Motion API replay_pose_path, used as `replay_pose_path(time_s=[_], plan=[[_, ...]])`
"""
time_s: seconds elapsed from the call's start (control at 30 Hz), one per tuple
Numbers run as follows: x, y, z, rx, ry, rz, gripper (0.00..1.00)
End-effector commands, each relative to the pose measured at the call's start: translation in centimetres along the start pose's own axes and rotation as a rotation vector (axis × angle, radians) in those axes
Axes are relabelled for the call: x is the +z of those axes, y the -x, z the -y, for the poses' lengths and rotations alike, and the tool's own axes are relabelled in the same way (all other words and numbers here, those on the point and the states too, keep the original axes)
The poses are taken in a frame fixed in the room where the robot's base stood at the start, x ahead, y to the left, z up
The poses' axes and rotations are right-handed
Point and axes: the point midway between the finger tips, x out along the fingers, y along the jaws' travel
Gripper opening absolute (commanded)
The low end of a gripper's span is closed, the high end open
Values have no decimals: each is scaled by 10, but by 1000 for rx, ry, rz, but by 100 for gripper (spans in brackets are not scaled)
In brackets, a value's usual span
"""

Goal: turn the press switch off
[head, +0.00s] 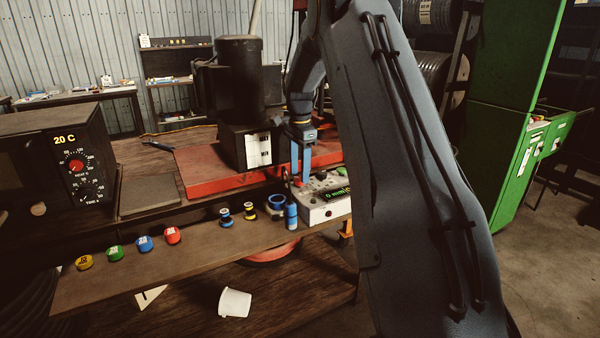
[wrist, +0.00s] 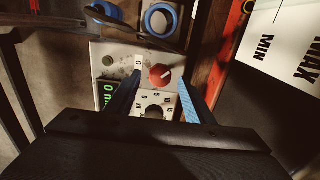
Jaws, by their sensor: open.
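The white control box (head: 325,211) of the press stands at the right end of the bench, with a green-lit display (head: 337,194) reading 0 mm. In the wrist view, a red rotary switch (wrist: 159,76) with a white pointer mark sits on the box's panel (wrist: 120,60); the mark slants to the upper right. A "0" shows to the switch's upper left. A second dial (wrist: 154,111) with a dark knob lies nearer the camera. My gripper (head: 300,178) points down over the box. Its blue fingers are open (wrist: 160,82), one on each side of the red switch; I cannot tell whether they touch it.
A blue ring (wrist: 160,20) and a blue cylinder (head: 291,216) are close beside the box. The black press (head: 240,90) stands behind on a red base (head: 215,178). Coloured caps (head: 144,243) line the front shelf; a heater (head: 60,165) stands left.

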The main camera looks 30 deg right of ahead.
Motion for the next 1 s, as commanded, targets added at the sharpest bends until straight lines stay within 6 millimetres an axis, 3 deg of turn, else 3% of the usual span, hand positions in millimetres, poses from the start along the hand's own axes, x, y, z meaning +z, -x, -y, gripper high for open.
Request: replay_pose_path(time_s=[0.2,0.47,0.73,1.0], plan=[[0,-17,0,0,1,0,48],[0,-19,0,-1,1,0,48],[0,-19,0,-1,1,0,7],[0,-19,0,0,28,0,7]])
